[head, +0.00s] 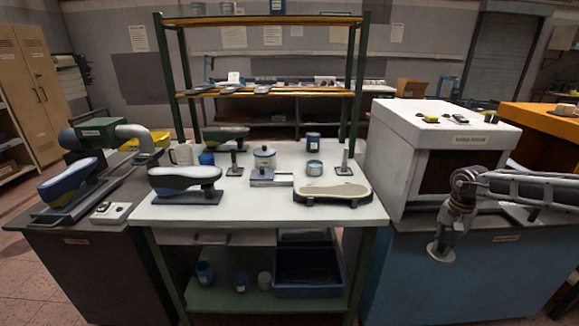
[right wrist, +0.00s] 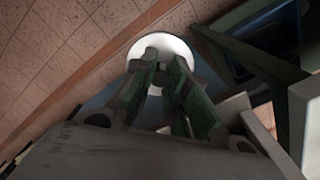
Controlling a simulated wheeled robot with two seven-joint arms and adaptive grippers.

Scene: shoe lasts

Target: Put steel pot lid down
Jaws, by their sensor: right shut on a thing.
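My right gripper (head: 441,252) hangs low at the right, in front of the blue cabinet. In the right wrist view its fingers (right wrist: 168,62) are shut on a pale, round, shiny disc (right wrist: 186,46), which looks like the steel pot lid. The fingers cover the disc's middle. In the head view the disc is too small to make out clearly. My left gripper is not in view.
The worktable (head: 240,210) carries shoe lasts (head: 185,178), a sole-shaped tray (head: 333,192), a mug (head: 181,154) and tins. A white box machine (head: 428,140) stands on the blue cabinet (head: 455,285) at the right. Bare tabletop shows near the table's front edge.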

